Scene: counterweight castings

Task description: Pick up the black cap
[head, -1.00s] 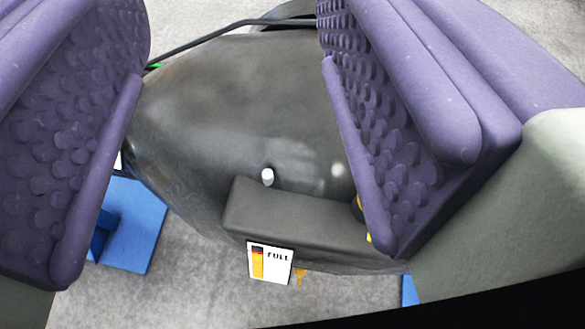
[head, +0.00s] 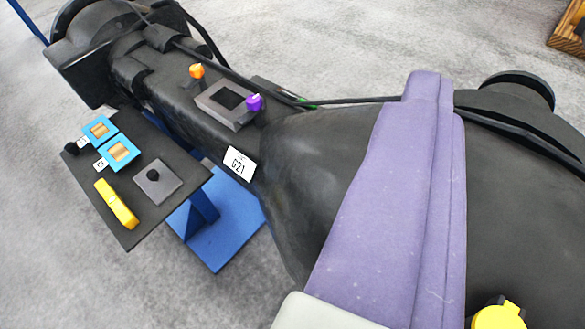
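Two small black pieces could be the black cap, and I cannot tell which one it is. One black knob (head: 153,175) sits on a grey square plate on the dark side shelf (head: 190,176), at the left. A rounder black piece (head: 71,148) is at the shelf's far left edge, beside a blue-framed block. My gripper (head: 430,85) shows as purple finger padding in front of the large dark casting (head: 300,165), well right of the shelf. It is seen from the side, so the gap between the fingers is hidden. Nothing shows held in it.
Two blue-framed blocks (head: 118,152) and a yellow piece (head: 116,204) lie on the shelf. An orange knob (head: 197,71) and a purple knob (head: 254,102) stand on the casting by a square opening. A yellow cap (head: 499,316) is at bottom right. Carpet lies clear at lower left.

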